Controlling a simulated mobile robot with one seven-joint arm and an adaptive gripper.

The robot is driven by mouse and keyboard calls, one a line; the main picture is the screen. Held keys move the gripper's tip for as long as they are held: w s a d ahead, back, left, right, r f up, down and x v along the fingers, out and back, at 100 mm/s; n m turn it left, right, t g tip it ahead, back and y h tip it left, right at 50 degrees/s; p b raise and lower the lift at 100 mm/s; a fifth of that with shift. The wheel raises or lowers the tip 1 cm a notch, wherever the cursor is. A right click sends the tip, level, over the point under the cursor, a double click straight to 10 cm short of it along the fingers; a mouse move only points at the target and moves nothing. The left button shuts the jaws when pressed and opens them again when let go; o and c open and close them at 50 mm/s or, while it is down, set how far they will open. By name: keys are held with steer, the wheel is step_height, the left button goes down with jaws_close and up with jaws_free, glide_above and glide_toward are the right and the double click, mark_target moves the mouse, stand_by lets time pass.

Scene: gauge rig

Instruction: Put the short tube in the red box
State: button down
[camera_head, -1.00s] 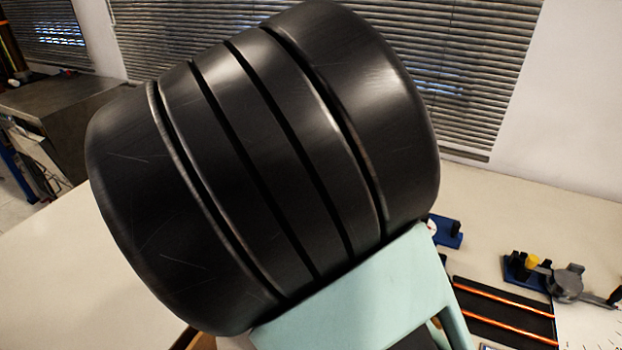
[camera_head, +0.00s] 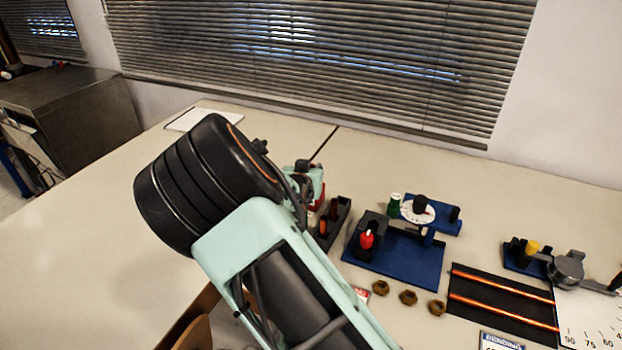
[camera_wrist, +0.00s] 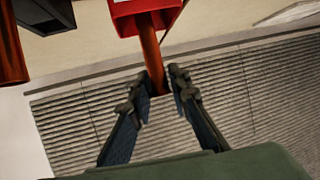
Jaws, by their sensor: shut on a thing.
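The short tube (camera_wrist: 150,50) is copper-coloured and is held between the fingertips of my gripper (camera_wrist: 160,82) in the wrist view. My gripper is shut on it. The tube's far end overlaps the red box (camera_wrist: 122,22) at the top of that view; I cannot tell how deep it reaches inside. In the head view, the red box (camera_head: 318,194) shows only in part behind my arm and wrist, and the held tube cannot be made out there.
A dark holder (camera_head: 341,222) with copper pieces stands beside the red box. A blue fixture (camera_head: 405,262) with a red knob and dial is to the right. Several brown nuts (camera_head: 408,298) and a black board with copper rods (camera_head: 505,308) lie nearer.

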steer(key=shift+w+f, duration=0.15)
steer(key=shift+f, duration=0.1)
steer(key=shift+w+f, duration=0.15)
steer(key=shift+f, duration=1.4)
steer(key=shift+f+b, duration=0.2)
steer(key=shift+b, duration=0.15)
steer(key=c, duration=1.8)
jaws_free()
steer(key=shift+r+p, duration=0.3)
steer(key=p+v, duration=0.1)
steer(key=v, duration=1.1)
steer(key=shift+f, duration=0.15)
